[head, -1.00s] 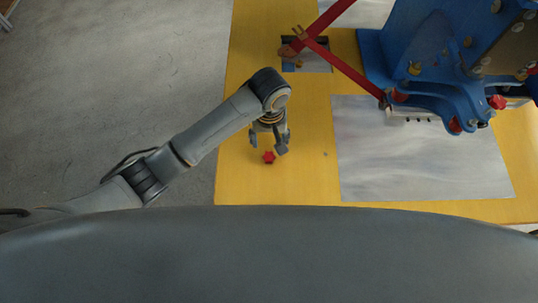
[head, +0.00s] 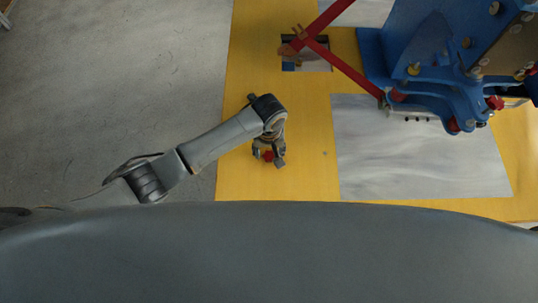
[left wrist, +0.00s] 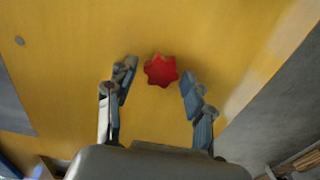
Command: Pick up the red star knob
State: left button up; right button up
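The red star knob (head: 268,156) lies on the yellow table surface near its front left. In the left wrist view the red star knob (left wrist: 160,70) shows whole, between and just beyond the tips of my left gripper (left wrist: 156,75). In the head view my left gripper (head: 268,160) points down with its fingers around the knob. The fingers are open, with a visible gap on both sides of the knob. My right gripper is in neither view.
A large blue fixture (head: 440,60) with red bars (head: 343,66) stands at the back right. A grey metal plate (head: 415,160) lies right of the knob. The yellow tabletop (head: 305,150) around the knob is clear; its left edge drops to grey floor.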

pick_arm(q)
jog(key=c, duration=0.7)
jog(key=shift+o, duration=0.2)
